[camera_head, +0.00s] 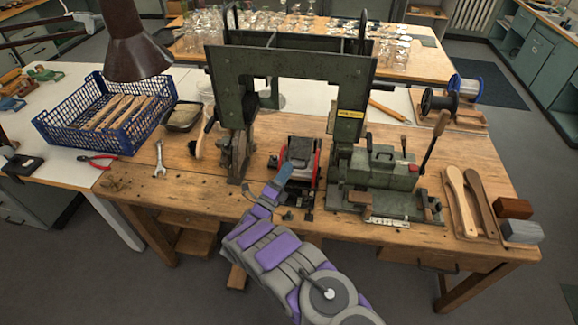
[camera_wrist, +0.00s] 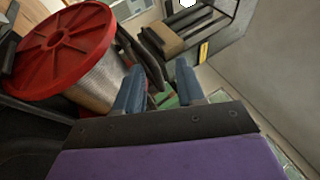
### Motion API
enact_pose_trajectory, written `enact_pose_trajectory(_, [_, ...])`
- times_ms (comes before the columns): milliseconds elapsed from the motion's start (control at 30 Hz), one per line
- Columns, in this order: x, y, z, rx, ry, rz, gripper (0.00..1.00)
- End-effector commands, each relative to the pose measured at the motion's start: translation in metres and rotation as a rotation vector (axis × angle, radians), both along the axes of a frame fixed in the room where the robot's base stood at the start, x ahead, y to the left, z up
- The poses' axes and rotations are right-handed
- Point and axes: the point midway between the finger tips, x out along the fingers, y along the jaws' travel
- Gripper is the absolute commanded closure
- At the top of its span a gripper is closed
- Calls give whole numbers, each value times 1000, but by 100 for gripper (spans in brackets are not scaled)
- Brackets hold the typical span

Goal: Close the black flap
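A small black unit with red sides (camera_head: 300,160) sits on the wooden bench under the big green frame. Its dark raised top piece (camera_head: 301,147) looks like the black flap, standing open, though its exact tilt is hard to tell. My gripper (camera_head: 284,172) is at the near left side of this unit. In the wrist view my gripper (camera_wrist: 158,84) has its two blue-grey fingers apart, with nothing held between them. Dark plates (camera_wrist: 148,52) show just beyond the fingertips; I cannot tell which is the flap. A red-flanged spool of silvery wire (camera_wrist: 65,45) is close on the left.
The green machine frame (camera_head: 222,85) arches over the unit. A green clamp machine with a lever (camera_head: 385,175) stands to the right. A wrench (camera_head: 160,160), a blue crate (camera_head: 50,125) and wooden handles (camera_head: 460,200) lie farther out. The bench's front left is mostly clear.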

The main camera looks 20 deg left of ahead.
Motion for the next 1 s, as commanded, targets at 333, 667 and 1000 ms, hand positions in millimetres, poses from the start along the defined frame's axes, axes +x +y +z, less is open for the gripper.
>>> enact_pose_trajectory(333, [-12, 4, -15, 3, -3, -2, 62])
enact_pose_trajectory(667, [-25, 8, -31, 2, -1, -2, 62])
enact_pose_trajectory(1000, [-37, 13, -48, 3, 0, -4, 62])
